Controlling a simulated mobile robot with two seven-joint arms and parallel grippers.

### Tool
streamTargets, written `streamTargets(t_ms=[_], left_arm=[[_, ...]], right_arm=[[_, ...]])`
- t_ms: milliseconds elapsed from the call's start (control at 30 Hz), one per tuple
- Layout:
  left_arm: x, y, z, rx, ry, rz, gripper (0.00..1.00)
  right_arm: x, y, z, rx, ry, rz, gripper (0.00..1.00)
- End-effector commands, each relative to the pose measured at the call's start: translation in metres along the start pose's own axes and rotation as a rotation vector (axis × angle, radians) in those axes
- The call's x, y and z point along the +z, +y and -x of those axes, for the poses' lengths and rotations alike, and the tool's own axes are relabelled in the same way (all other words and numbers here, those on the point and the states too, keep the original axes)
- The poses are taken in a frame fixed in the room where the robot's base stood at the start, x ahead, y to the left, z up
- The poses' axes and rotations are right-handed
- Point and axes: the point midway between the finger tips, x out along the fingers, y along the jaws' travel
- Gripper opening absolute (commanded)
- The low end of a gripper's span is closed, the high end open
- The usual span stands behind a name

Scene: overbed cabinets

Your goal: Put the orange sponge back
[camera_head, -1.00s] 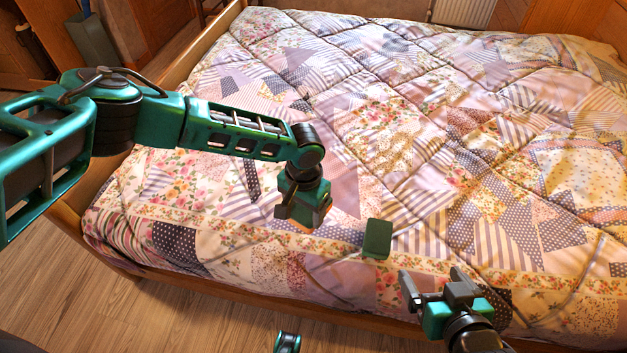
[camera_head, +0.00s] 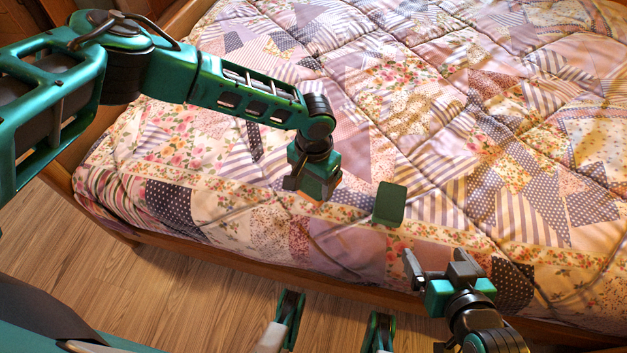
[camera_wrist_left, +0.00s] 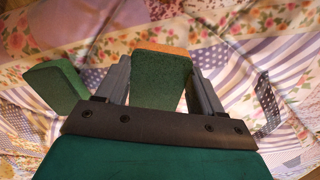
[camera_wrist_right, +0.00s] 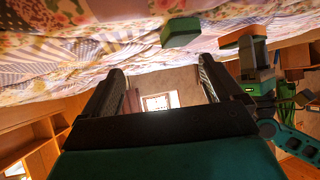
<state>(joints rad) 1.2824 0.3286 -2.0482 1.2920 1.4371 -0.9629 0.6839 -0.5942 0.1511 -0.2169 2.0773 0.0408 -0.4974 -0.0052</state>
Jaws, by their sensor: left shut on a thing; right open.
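My left gripper (camera_head: 314,192) is shut on the orange sponge, a block with an orange layer and a green layer. In the left wrist view the sponge (camera_wrist_left: 160,80) sits between the two fingers, its green face towards the camera and an orange edge at the top. In the head view the gripper mostly hides it. A separate green block (camera_head: 389,204) is on or just above the quilt, to the right of the left gripper; it also shows in the left wrist view (camera_wrist_left: 55,86) and right wrist view (camera_wrist_right: 181,32). My right gripper (camera_head: 437,268) is open and empty near the bed's front edge.
The bed with its patchwork quilt (camera_head: 440,120) fills most of the head view. Its wooden frame (camera_head: 215,256) borders the wooden floor (camera_head: 120,290). Open wooden shelves (camera_wrist_right: 35,145) show at the lower left of the right wrist view. The quilt's middle is clear.

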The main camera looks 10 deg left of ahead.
Motion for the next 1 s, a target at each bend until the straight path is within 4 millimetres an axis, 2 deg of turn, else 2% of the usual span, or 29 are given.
streamTargets(t_ms=[100, 400, 433, 500, 733, 1000], left_arm=[[0.000, 0.000, -0.006, -0.001, 0.001, 0.000, 0.40], [0.000, 0.000, -0.005, -0.001, 0.000, 0.000, 0.40], [0.000, 0.000, -0.005, -0.001, 0.000, 0.000, 0.68], [0.000, 0.000, -0.005, -0.001, 0.000, 0.000, 0.75], [0.000, 0.000, -0.005, -0.001, 0.000, 0.000, 0.97], [0.000, 0.000, -0.004, 0.000, 0.000, 0.000, 0.97]], right_arm=[[-0.001, -0.001, -0.003, -0.003, 0.005, -0.001, 0.93], [-0.009, -0.003, -0.003, -0.005, 0.020, -0.008, 0.93], [-0.009, -0.003, -0.003, -0.005, 0.021, -0.008, 0.93], [-0.008, -0.003, -0.003, -0.005, 0.020, -0.008, 0.93], [-0.007, -0.003, -0.003, -0.005, 0.017, -0.007, 0.93], [-0.006, -0.003, -0.003, -0.005, 0.015, -0.004, 0.93]])
